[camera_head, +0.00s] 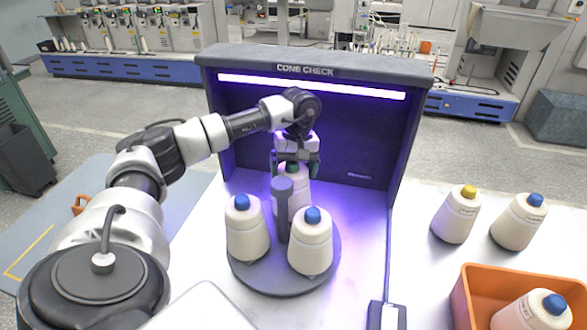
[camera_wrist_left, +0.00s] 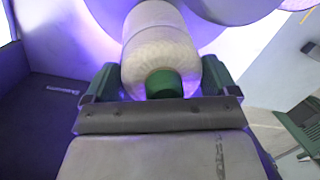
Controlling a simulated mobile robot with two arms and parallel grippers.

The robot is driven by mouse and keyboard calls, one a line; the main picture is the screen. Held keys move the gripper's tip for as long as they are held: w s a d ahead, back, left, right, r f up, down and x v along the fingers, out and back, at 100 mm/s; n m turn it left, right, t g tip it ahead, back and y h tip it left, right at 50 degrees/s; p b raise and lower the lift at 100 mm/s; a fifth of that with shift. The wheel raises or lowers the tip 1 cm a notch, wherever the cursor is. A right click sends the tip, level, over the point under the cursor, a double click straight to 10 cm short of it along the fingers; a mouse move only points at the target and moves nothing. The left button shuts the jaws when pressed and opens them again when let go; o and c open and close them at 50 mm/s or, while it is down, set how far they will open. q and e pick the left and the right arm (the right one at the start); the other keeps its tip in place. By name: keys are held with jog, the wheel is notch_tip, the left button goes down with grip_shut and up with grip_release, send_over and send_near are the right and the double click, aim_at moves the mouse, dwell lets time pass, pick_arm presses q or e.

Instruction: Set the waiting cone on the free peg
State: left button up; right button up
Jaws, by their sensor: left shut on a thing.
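A white cone with a green tip (camera_head: 297,192) is at the back of the round grey turntable (camera_head: 270,281), inside the cone check booth. My left gripper (camera_head: 295,164) reaches down from above and is shut on its top. In the left wrist view the green-tipped cone (camera_wrist_left: 158,42) sits between the two fingers (camera_wrist_left: 162,88). Its base is hidden, so I cannot tell whether it is seated on a peg. Two blue-tipped cones, one at front left (camera_head: 247,230) and one at front right (camera_head: 310,243), stand upright on the turntable. My right gripper is not in view.
A grey post (camera_head: 283,207) rises from the turntable's middle, close to the held cone. The booth (camera_head: 399,135) has walls and a lit top. Right of it stand a yellow-tipped cone (camera_head: 456,217), a blue-tipped cone (camera_head: 518,224) and an orange crate (camera_head: 466,292) with another blue-tipped cone (camera_head: 532,313).

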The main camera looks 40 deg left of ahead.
pick_arm(q)
jog(key=shift+f+b, duration=0.3)
jog(key=shift+f, duration=0.1)
jog(key=o, duration=1.3)
jog(key=shift+o, duration=0.2)
jog(key=r, duration=0.3)
jog(key=w+r+b, duration=0.1)
jog(key=r, duration=0.6)
jog(key=shift+w+a+r, duration=0.1)
jog(key=shift+w+r, duration=0.2)
jog(key=shift+r, duration=0.05)
